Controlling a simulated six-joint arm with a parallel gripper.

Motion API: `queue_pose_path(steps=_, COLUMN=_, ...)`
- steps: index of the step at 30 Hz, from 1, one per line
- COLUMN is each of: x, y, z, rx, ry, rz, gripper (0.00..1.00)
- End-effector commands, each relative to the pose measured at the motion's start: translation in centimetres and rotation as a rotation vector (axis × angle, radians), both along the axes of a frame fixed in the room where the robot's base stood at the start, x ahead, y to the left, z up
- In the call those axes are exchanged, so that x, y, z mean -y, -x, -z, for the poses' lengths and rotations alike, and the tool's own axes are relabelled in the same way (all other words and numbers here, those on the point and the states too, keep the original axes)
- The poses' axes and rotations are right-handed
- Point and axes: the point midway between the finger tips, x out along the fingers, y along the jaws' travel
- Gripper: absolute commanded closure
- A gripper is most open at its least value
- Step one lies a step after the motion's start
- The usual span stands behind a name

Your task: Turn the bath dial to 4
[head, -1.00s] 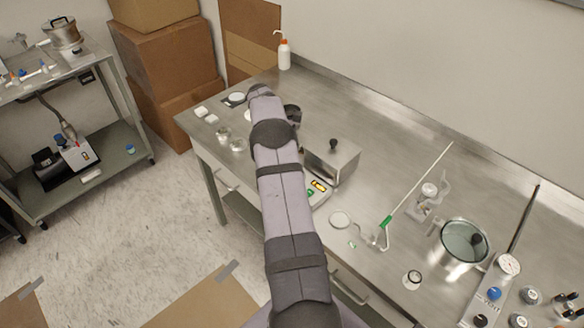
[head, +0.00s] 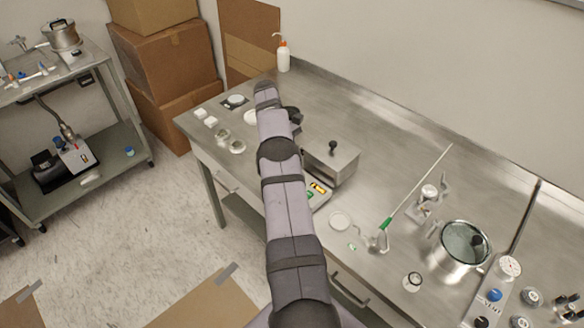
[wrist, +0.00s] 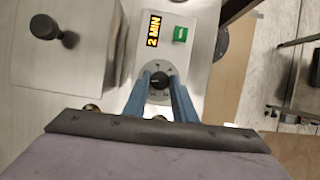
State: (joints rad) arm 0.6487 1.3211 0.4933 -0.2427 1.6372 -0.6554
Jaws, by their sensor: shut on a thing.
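In the wrist view my gripper (wrist: 160,82) has its two blue fingers on either side of a small black dial (wrist: 159,81) and is shut on it. Marks ring the dial on a pale panel, but they are too small to read. Beside it on the panel are a lit display reading "2 MIN" (wrist: 153,30) and a green button (wrist: 180,35). In the head view my arm hides the dial and fingers; the lit display (head: 318,188) shows just right of the arm.
A metal box with a black knob (head: 332,163) stands right beside the panel. Small dishes and a white bottle (head: 283,55) are on the bench's left end.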

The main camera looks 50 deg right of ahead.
Motion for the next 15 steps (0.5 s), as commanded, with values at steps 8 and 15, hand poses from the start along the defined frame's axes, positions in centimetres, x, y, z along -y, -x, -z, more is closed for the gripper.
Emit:
queue_pose_path(steps=8, x=-0.01, y=0.00, z=0.02, rx=0.000, ry=0.000, rz=-0.001, gripper=0.57)
queue_pose_path(steps=15, x=0.01, y=-0.01, z=-0.10, rx=0.000, ry=0.001, rz=-0.001, gripper=0.57)
